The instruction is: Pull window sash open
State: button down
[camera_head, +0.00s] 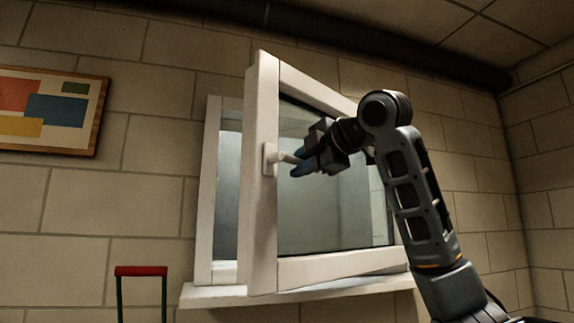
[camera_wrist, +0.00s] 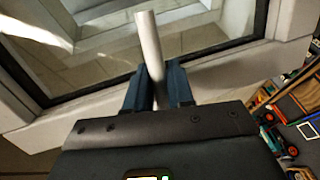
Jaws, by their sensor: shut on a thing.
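The white window sash (camera_head: 263,200) is swung open away from the white window frame (camera_head: 212,180), with a wide gap on its left side. A white lever handle (camera_head: 272,158) sits on the sash's left stile. My gripper (camera_head: 299,166) has its blue fingertips on the handle's lever. In the wrist view my gripper (camera_wrist: 158,85) is shut on the handle lever (camera_wrist: 150,40), which passes between the fingers and sticks out beyond them. The glass pane (camera_head: 320,205) lies behind the gripper. The lever's base is hidden in the wrist view.
A white sill (camera_head: 220,296) juts out under the window. A framed colourful picture (camera_head: 50,110) hangs on the block wall at left. A red-topped stand (camera_head: 141,271) is at lower left. A cluttered area with a toy-like car (camera_wrist: 280,140) shows at right in the wrist view.

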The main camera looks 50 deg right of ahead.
jog(key=shift+s, duration=0.5)
jog(key=c, duration=1.1)
grip_release()
jog(key=shift+b+v, duration=0.9)
jog(key=shift+v, duration=3)
